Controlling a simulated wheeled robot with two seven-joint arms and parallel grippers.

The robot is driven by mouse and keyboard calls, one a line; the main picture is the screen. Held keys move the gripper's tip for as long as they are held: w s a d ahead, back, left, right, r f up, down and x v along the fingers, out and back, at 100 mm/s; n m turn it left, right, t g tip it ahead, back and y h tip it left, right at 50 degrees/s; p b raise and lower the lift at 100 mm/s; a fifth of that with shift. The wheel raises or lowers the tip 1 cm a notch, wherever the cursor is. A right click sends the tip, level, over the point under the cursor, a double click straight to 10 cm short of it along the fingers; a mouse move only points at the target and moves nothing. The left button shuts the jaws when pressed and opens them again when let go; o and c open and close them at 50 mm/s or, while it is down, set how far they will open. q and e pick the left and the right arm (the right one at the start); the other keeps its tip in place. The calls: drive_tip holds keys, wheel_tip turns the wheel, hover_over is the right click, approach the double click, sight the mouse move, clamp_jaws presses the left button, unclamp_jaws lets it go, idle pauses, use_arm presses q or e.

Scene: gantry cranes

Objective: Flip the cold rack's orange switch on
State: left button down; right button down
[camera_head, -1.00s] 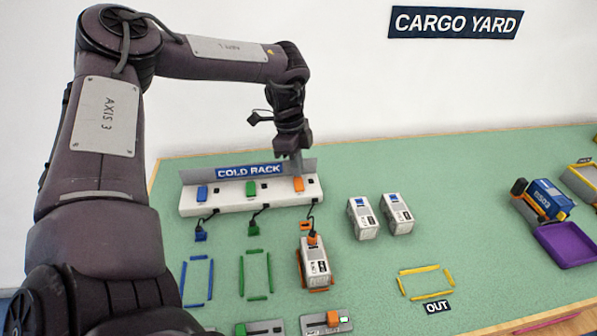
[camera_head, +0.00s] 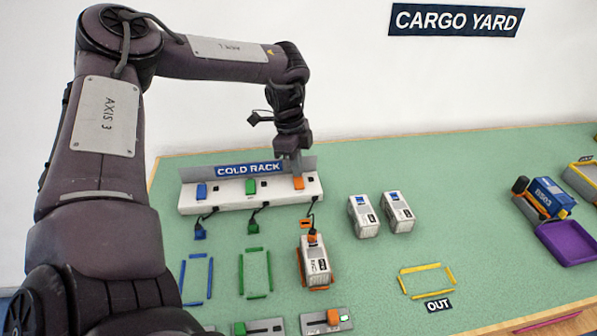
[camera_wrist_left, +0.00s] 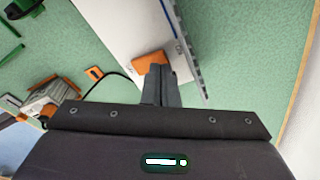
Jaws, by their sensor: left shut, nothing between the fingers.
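The cold rack (camera_head: 228,200) is a long white strip with a blue "COLD RACK" sign, and it carries a blue, a green and an orange switch. The orange switch (camera_head: 298,184) is at its right end. My left gripper (camera_head: 296,172) is shut and empty, pointing down at the orange switch. In the left wrist view the closed fingers (camera_wrist_left: 158,78) overlap the orange switch (camera_wrist_left: 151,60); whether they touch it I cannot tell. An orange plug and cable run from the rack to a white container (camera_head: 315,264) in front. My right gripper is not in view.
Two white containers (camera_head: 364,216) stand right of the rack. Blue and green outlined bays (camera_head: 256,273) lie in front of it, and a yellow bay marked OUT (camera_head: 427,281) is at right. A purple tray (camera_head: 571,244) and a blue vehicle stand further right.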

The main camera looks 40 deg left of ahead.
use_arm(q)
drive_tip(key=shift+f+b, duration=0.45)
drive_tip(key=shift+f, duration=0.1)
drive_tip(key=shift+r, duration=0.1)
drive_tip(key=shift+r+p, duration=2.2)
drive_tip(key=shift+r, duration=1.3)
